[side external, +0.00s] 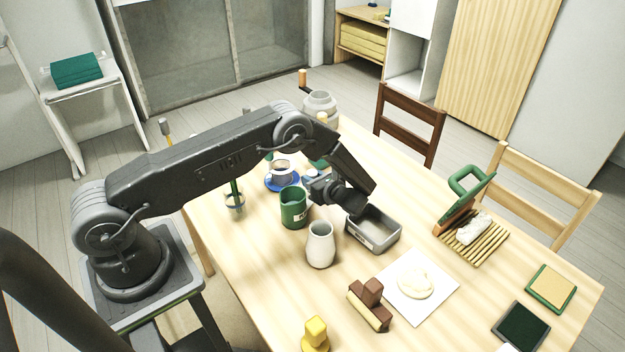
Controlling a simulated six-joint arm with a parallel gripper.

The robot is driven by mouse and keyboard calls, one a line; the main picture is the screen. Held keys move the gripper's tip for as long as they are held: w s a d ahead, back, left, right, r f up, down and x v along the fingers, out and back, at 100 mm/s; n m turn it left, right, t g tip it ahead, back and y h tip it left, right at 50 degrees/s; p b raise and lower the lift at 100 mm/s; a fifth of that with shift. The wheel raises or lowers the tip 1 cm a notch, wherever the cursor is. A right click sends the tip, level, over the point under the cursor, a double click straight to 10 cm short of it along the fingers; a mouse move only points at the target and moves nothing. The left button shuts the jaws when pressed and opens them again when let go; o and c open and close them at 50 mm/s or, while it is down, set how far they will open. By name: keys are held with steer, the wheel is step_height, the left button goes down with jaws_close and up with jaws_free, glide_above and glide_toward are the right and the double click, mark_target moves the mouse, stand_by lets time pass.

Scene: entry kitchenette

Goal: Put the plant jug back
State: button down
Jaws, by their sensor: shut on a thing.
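My gripper (354,208) points down at the left end of a grey rectangular tin (383,238) with a pale label. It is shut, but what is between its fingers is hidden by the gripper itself. I cannot tell whether it touches the tin's rim. A pale, rounded jug (320,248) stands upright on the table, in front of and left of the gripper and apart from it. No handle shows on it. I cannot tell for sure that this is the plant jug.
A green labelled cup (293,212) stands left of the gripper. Brown blocks (370,298), a white sheet (438,282) with a pale mound, and a slatted rack (487,247) lie on the right. A yellow object (316,333) stands at the front. Bare table (262,290) shows left of the jug.

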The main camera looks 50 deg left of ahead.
steer(key=shift+f, duration=0.1)
steer(key=c, duration=0.8)
jaws_free()
